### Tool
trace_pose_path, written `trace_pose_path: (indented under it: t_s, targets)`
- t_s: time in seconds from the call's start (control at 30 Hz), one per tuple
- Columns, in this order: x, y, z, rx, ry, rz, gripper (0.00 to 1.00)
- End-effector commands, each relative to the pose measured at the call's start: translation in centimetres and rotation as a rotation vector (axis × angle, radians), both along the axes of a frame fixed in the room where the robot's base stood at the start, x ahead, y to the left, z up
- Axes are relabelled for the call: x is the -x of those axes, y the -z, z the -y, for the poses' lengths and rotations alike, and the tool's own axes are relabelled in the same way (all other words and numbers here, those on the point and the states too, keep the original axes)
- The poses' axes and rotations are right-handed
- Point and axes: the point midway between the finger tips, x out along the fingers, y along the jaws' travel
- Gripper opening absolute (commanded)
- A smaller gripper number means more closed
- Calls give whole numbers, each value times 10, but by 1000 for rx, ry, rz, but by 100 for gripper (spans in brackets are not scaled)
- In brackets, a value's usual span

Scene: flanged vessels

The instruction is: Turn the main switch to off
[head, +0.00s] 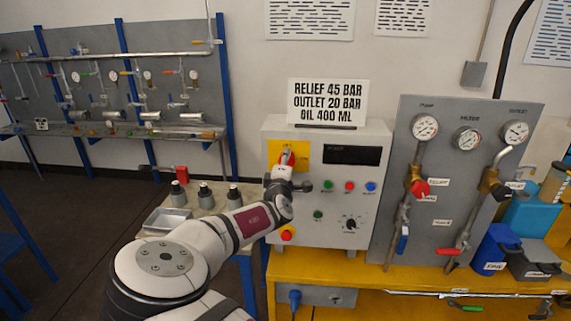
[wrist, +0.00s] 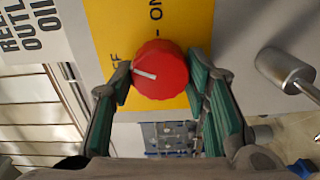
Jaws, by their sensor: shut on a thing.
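The main switch is a red round knob (wrist: 160,70) with a white pointer line, on a yellow plate (wrist: 185,30) of the grey control box (head: 330,215). My gripper (wrist: 158,82) is shut on the knob, one green-padded finger on each side. In the wrist view the pointer points left, toward a label whose visible letter is F; a finger hides the rest. The ON label (wrist: 155,12) is above the knob in that view.
The box also has coloured buttons (head: 349,187), a black dial (head: 350,224), a dark display (head: 352,155) and a red button on yellow (head: 287,234). A grey gauge panel (head: 440,240) stands at right. Grey metal parts (head: 204,194) and a tray (head: 166,220) are left of my arm.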

Motion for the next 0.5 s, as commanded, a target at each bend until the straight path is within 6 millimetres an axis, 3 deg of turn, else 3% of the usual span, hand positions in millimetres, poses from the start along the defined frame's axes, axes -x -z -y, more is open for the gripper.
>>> trace_pose_path:
  t_s: [0.5]
  targets:
    - [0, 2, 0, 361, 0, -13, 15]
